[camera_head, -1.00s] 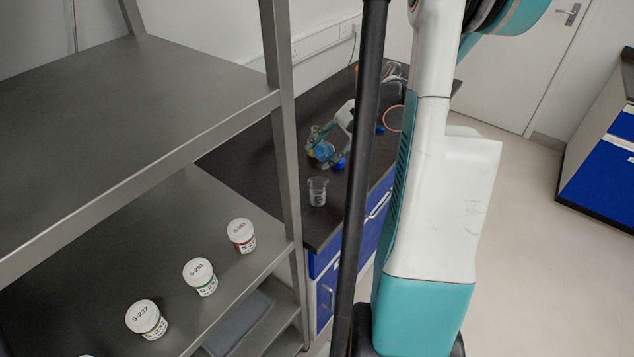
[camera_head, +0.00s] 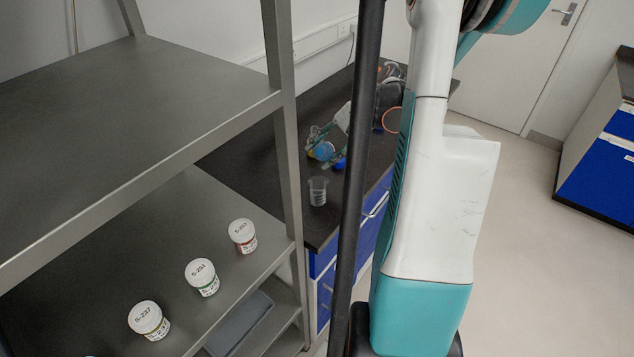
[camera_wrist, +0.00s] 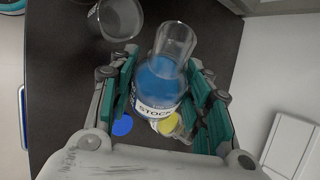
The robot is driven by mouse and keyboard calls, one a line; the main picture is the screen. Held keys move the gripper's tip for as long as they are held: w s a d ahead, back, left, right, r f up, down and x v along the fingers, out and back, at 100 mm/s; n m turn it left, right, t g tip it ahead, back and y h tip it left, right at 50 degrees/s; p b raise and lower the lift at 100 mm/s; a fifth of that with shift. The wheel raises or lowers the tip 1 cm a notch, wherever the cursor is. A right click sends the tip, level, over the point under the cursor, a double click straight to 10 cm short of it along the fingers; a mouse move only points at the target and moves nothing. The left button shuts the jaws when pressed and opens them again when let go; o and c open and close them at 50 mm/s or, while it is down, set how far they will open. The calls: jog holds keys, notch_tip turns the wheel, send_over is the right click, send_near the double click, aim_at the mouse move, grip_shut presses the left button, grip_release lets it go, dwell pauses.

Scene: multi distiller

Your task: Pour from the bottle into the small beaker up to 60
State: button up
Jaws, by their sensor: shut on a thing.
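My gripper (camera_wrist: 161,95) is shut on a clear bottle (camera_wrist: 166,70) with blue liquid and a label reading STOCK, in the wrist view. The bottle leans, its open neck toward the top of that view. In the head view the bottle (camera_head: 324,151) is small, beside my gripper (camera_head: 328,143) over the dark bench. The small beaker (camera_head: 318,191) is clear, has marks and stands upright near the bench's front edge. A clear beaker (camera_wrist: 118,20) also shows at the top left of the wrist view, apart from the bottle. I cannot make out liquid in it.
A blue cap (camera_wrist: 122,126) and a yellow round thing (camera_wrist: 167,124) lie below my gripper. The metal shelf (camera_head: 180,220) at the left holds several labelled jars (camera_head: 201,277), and its post stands near the bench (camera_head: 260,150). Floor at the right is clear.

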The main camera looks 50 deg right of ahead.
aim_at(324, 160)
dwell(0.7)
jog(key=shift+d+f+n+t+h+b, duration=0.1)
jog(key=shift+f+n+t+h+b, duration=0.2)
jog(key=shift+f+b, duration=0.5)
jog(key=shift+f+n+t+h+b, duration=0.1)
jog(key=shift+f+t+h+b, duration=0.25)
jog(key=shift+f, duration=0.7)
dwell(0.6)
